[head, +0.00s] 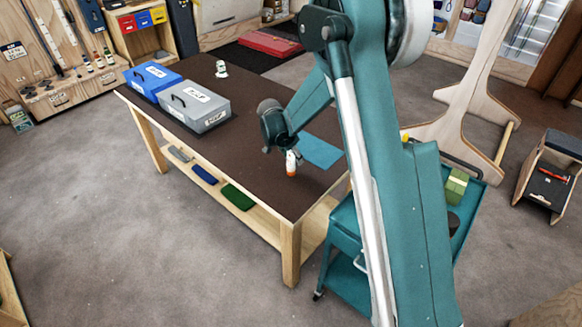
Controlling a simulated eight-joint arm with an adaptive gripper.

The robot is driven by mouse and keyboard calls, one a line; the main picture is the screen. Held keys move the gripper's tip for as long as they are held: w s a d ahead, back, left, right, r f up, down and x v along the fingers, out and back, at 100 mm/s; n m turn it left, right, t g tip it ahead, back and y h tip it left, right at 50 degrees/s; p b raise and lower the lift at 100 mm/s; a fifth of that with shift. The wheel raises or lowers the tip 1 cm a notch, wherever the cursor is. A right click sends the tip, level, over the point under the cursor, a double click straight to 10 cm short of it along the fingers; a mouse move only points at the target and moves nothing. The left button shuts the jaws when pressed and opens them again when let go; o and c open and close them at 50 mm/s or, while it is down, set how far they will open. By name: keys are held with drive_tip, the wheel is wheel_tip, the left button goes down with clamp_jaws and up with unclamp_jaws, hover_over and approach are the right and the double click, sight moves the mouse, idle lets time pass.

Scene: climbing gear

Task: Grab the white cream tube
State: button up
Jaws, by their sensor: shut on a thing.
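A small white tube with an orange end (291,165) shows at the front right part of the dark brown tabletop (240,165). My gripper (288,153) is above it, reaching down from the dark wrist, and is shut on the white tube. The tube looks roughly upright, with its orange end down. It is too small to tell whether it touches the tabletop. Its upper part is partly hidden by my gripper, and no label can be read.
A blue case (152,78) and a grey case (195,106) stand at the table's left end. A small white object (221,70) is at the back. A blue mat (320,151) lies to the right of the tube. A teal cart (345,225) stands beside the table.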

drive_tip(key=shift+r, duration=0.1)
idle(0.3)
wheel_tip(320, 180, up, 10)
drive_tip(key=shift+p, duration=0.45)
